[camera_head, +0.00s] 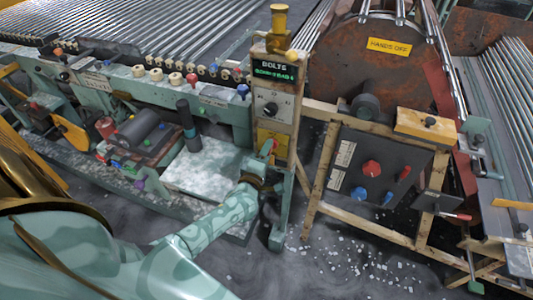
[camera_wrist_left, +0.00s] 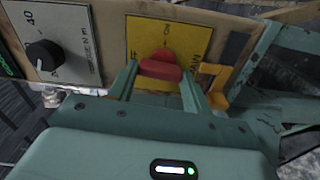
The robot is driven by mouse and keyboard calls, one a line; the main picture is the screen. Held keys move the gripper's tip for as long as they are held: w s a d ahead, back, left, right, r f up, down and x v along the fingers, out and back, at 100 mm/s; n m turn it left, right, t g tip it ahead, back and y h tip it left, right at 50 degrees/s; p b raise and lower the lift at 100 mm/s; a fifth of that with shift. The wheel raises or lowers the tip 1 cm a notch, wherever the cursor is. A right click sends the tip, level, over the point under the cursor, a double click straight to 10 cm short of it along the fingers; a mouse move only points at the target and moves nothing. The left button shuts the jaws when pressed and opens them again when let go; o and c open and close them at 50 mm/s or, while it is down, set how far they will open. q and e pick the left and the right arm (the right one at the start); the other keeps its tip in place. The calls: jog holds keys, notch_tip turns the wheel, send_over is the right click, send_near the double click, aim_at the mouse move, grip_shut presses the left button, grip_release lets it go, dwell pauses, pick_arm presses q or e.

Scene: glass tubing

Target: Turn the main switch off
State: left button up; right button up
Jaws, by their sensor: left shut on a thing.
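The main switch is a red handle (camera_wrist_left: 160,66) on a yellow plate (camera_wrist_left: 192,36) with dark lettering, partly covered by my gripper. In the head view the yellow plate (camera_head: 268,136) is low on the wooden control post. My left gripper (camera_wrist_left: 159,74) is at the plate, with one finger on each side of the red handle, and is shut on it. "ON" is readable near the top of the plate; the other lettering is partly hidden. I cannot tell the switch position for sure. In the head view my left gripper (camera_head: 268,160) reaches the post from below left. My right gripper is not in view.
A black dial (camera_wrist_left: 43,55) sits left of the plate. The post carries a green-lettered display (camera_head: 274,69). To the right, a dark panel (camera_head: 382,170) has red and blue knobs. A green machine bench (camera_head: 215,132) stands at left. Pale fragments litter the floor.

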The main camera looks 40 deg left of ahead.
pick_arm(q)
jog(key=shift+f+n, duration=0.15)
jog(key=shift+n, duration=0.35)
jog(key=shift+s, duration=0.1)
jog(key=o, duration=1)
jog(key=p+v, duration=0.2)
jog(key=v, duration=1.4)
jog(key=shift+s+p, duration=0.15)
jog(key=shift+p, duration=0.2)
